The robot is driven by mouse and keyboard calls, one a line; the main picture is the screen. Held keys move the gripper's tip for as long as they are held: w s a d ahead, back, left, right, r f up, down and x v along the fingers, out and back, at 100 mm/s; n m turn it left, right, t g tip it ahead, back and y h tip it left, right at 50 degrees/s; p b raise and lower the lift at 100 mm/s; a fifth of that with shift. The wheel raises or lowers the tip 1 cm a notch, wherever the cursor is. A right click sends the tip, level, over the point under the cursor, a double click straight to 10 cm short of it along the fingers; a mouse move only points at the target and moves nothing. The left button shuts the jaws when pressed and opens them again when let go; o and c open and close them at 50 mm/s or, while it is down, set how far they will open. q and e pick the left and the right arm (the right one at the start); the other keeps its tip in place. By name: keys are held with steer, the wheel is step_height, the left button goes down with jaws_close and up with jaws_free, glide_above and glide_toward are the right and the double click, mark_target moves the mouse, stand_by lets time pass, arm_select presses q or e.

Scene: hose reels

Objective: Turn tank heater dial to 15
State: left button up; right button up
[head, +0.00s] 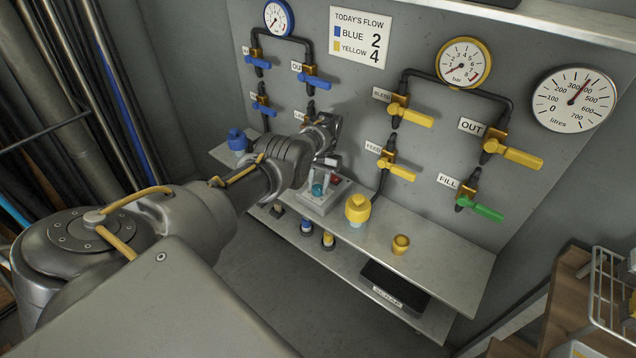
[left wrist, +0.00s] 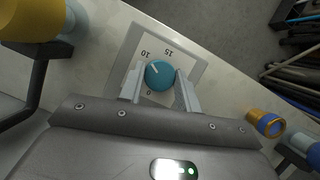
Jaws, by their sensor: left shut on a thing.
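The tank heater is a grey box on the upper shelf in the head view (head: 314,205), with a teal dial (head: 318,189) on top. In the left wrist view the teal dial (left wrist: 160,75) sits on the heater's pale plate (left wrist: 190,55), which is marked 0, 10 and 15. The dial's white line points up and left, close to the 10. My left gripper (left wrist: 160,84) is shut on the dial, one finger on each side; it also shows in the head view (head: 320,182). My right gripper is out of view.
A yellow-capped bottle (head: 358,208) and a small yellow fitting (head: 401,244) stand right of the heater on the shelf (head: 450,262). A blue-topped bottle (head: 237,140) stands left. Valves with yellow handles (head: 411,117) and gauges (head: 463,63) are on the wall behind.

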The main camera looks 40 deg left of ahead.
arm_select(q)
steer(key=m+y, duration=0.1)
steer(key=m, duration=0.2)
steer(key=shift+d+r+p, duration=0.1)
steer(key=shift+p, duration=0.3)
steer(key=m+y+p, duration=0.1)
steer(key=m, duration=0.1)
steer(key=shift+r+m, duration=0.1)
steer(key=shift+m, duration=0.2)
steer(key=m+p, duration=0.1)
steer(key=m, duration=0.1)
steer(key=m+y+p, duration=0.1)
steer(key=m+p, duration=0.1)
steer(key=shift+d+y, duration=0.15)
steer(key=shift+y, duration=0.15)
steer(key=shift+m+t+y+p, duration=0.3)
steer(key=shift+m+t+p, duration=0.2)
steer(key=shift+m+p, duration=0.45)
steer(key=shift+f+m, duration=0.2)
steer(key=shift+m, duration=0.05)
steer(key=shift+d, duration=0.1)
steer(key=o, duration=1)
steer(key=shift+c, duration=0.2)
